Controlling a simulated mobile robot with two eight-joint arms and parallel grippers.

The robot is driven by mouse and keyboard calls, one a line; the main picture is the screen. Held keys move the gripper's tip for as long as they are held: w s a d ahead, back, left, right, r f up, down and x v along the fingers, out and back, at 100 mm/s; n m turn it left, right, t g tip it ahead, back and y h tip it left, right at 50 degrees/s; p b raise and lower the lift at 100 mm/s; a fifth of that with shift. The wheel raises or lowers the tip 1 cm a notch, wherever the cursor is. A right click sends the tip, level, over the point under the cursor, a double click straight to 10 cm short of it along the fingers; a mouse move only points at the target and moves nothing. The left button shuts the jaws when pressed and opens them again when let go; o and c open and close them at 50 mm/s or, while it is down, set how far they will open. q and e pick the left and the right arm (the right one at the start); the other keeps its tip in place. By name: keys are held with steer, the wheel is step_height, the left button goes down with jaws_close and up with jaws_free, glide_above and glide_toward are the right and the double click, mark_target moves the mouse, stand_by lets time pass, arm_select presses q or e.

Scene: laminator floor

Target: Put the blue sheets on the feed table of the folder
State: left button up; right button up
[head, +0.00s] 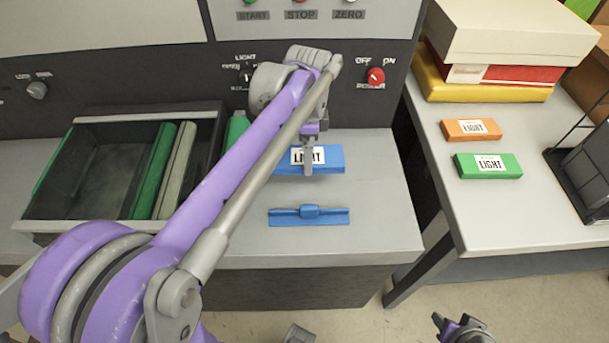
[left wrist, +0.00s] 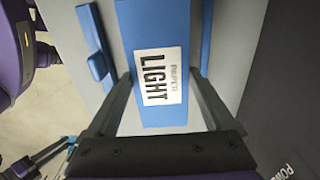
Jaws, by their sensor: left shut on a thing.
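The blue sheets (head: 332,160), a flat blue pack with a white label reading LIGHT, are on or just above the grey feed table (head: 375,225), near the machine's front panel. I cannot tell if they touch it. My left gripper (head: 308,170) points down over the pack and is shut on it. In the left wrist view the blue sheets (left wrist: 150,40) lie between the two fingers (left wrist: 163,95). A blue guide bar (head: 330,217) lies on the table in front of the pack. My right gripper (head: 452,322) is at the bottom edge, away from the table, its jaws unclear.
A dark open tray (head: 100,170) holding green and grey packs stands at the left. A side table (head: 500,225) at the right bears an orange pack (head: 470,130), a green pack (head: 487,166), stacked boxes (head: 510,35) and a black rack (head: 585,165). A gap separates the two tables.

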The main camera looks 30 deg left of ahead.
arm_select(q)
step_height(320, 180, down, 7)
stand_by(0.4)
steer(key=shift+f, duration=0.15)
steer(key=shift+f+b, duration=0.15)
steer(key=shift+b, duration=0.2)
steer(key=o, duration=1.4)
step_height(320, 180, up, 12)
steer(key=shift+r+p, duration=0.2)
steer(key=shift+p, duration=0.45)
